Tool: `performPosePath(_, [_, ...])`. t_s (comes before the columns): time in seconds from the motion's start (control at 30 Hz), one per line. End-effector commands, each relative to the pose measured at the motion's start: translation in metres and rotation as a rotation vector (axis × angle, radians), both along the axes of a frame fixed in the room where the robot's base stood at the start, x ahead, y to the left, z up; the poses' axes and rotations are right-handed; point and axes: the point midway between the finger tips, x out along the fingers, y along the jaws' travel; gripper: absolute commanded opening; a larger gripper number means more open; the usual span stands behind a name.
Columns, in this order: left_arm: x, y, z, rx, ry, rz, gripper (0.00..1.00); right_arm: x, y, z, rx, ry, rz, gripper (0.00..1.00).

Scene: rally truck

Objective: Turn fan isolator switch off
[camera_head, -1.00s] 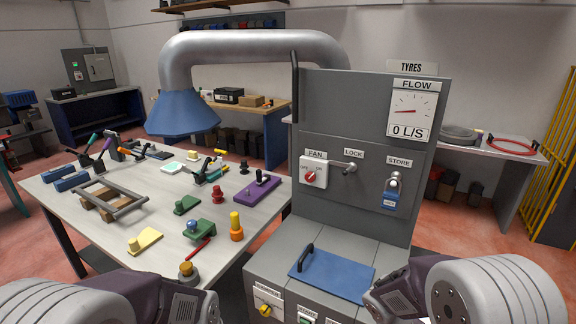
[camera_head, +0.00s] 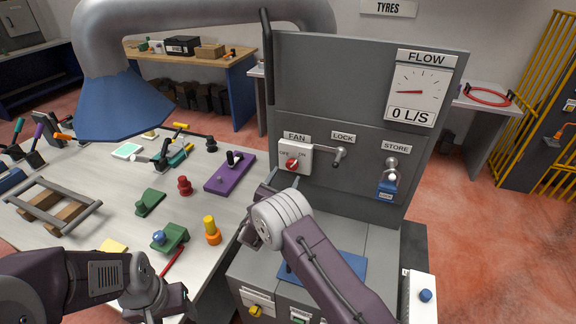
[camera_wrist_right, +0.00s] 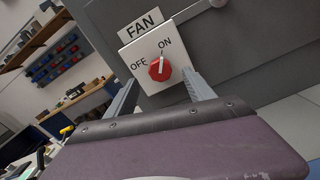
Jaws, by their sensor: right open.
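The fan isolator switch is a red rotary knob (camera_head: 292,164) on a white box (camera_head: 304,157) under a FAN label, on the grey panel. In the right wrist view the red knob (camera_wrist_right: 160,69) has its white pointer toward ON; OFF is to its left. My right gripper (camera_head: 281,180) is just in front of and below the switch box, and the arm hides part of it. In the right wrist view its two fingers (camera_wrist_right: 160,92) are spread apart, with the knob seen between them and nothing held. My left gripper (camera_head: 180,296) is low over the table's front; its fingertips are unclear.
A flow gauge (camera_head: 415,88) reads 0 L/S. A blue panel (camera_head: 350,268) lies below my right arm. The table (camera_head: 120,205) at left holds several tools and parts.

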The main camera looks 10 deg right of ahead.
Motion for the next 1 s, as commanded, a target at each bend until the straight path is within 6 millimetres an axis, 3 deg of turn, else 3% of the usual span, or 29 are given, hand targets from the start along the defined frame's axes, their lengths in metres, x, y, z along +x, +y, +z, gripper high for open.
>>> performPosePath(0.23, [0.000, 0.000, 0.014, 0.000, 0.000, 0.000, 0.62, 0.037, -0.026, 0.002, 0.001, 0.000, -0.003, 0.62])
performPosePath(0.57, [0.000, 0.000, 0.015, 0.000, 0.000, 0.000, 0.62, 0.044, -0.031, 0.000, 0.000, 0.002, 0.000, 0.62])
performPosePath(0.6, [0.000, 0.000, 0.015, 0.000, 0.000, 0.000, 0.62, 0.044, -0.031, 0.000, 0.000, 0.002, 0.000, 0.59])
performPosePath(0.67, [0.000, 0.000, 0.015, 0.000, -0.001, 0.000, 0.62, 0.044, -0.031, 0.000, 0.000, 0.002, 0.000, 0.43])
performPosePath(0.8, [0.000, 0.000, 0.015, 0.000, -0.001, 0.000, 0.62, 0.044, -0.031, 0.000, 0.001, 0.002, 0.000, 0.04])
performPosePath(0.83, [0.000, 0.000, 0.015, 0.000, -0.001, 0.000, 0.62, 0.044, -0.030, 0.000, 0.001, 0.002, 0.000, 0.00])
performPosePath(1.0, [0.000, 0.000, 0.013, 0.000, -0.001, 0.000, 0.62, 0.044, -0.031, 0.000, -0.007, 0.007, -0.001, 0.00])
